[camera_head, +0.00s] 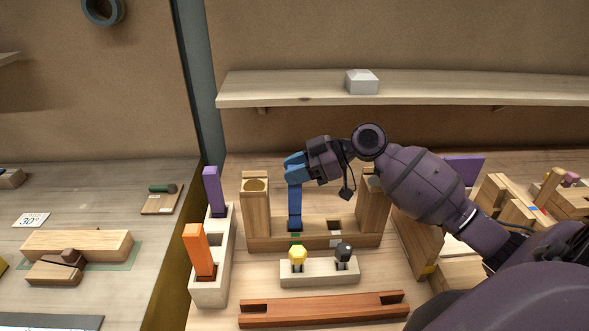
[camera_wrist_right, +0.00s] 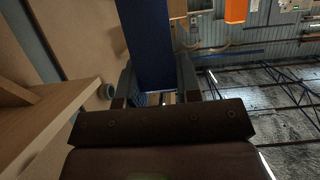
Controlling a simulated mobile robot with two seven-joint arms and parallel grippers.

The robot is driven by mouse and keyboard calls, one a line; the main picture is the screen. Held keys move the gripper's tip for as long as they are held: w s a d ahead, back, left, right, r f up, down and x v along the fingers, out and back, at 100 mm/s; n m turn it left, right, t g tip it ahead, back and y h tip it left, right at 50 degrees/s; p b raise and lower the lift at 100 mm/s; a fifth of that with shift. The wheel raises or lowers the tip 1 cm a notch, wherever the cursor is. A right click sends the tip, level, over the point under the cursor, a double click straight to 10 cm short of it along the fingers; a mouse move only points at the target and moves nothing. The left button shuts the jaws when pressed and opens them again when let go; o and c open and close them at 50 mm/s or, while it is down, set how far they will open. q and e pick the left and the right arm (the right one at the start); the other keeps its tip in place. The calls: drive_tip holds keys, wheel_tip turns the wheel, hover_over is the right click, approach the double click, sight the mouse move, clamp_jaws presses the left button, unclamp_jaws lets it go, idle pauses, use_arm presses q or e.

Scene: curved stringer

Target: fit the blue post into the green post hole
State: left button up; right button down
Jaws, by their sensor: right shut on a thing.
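The blue post (camera_head: 295,207) stands about upright in the head view. Its lower end meets the wooden base (camera_head: 262,243) at the green mark (camera_head: 295,237). I cannot tell how far the end is inside the hole there. My right gripper (camera_head: 295,170) reaches in from the right and is shut on the post's upper end. In the right wrist view, the post (camera_wrist_right: 148,42) runs up between the fingers. A second, empty-looking slot (camera_head: 335,229) lies farther right in the base. My left gripper is not in view.
Wooden uprights (camera_head: 256,206) flank the base. A pale rack (camera_head: 211,289) with purple and orange posts stands left. A pale block (camera_head: 320,272) with yellow and black knobs and a reddish bar (camera_head: 323,309) lie in front. A shelf (camera_head: 420,90) runs behind.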

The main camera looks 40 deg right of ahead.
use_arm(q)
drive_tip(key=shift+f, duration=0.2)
use_arm(e)
drive_tip(key=shift+s+a+f, duration=0.15)
drive_tip(key=shift+s+f, duration=0.05)
drive_tip(key=shift+f, duration=0.55)
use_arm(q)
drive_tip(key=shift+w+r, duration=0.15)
use_arm(e)
drive_tip(key=shift+r, duration=0.15)
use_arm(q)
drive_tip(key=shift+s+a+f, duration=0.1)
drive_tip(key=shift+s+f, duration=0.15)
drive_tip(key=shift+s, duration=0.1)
use_arm(e)
drive_tip(key=shift+r, duration=0.15)
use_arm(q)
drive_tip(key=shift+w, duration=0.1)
use_arm(e)
drive_tip(key=shift+w+d+r, duration=0.3)
drive_tip(key=shift+r, duration=0.1)
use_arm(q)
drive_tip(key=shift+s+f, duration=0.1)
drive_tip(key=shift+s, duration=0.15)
use_arm(e)
drive_tip(key=shift+w, duration=0.1)
idle(0.4)
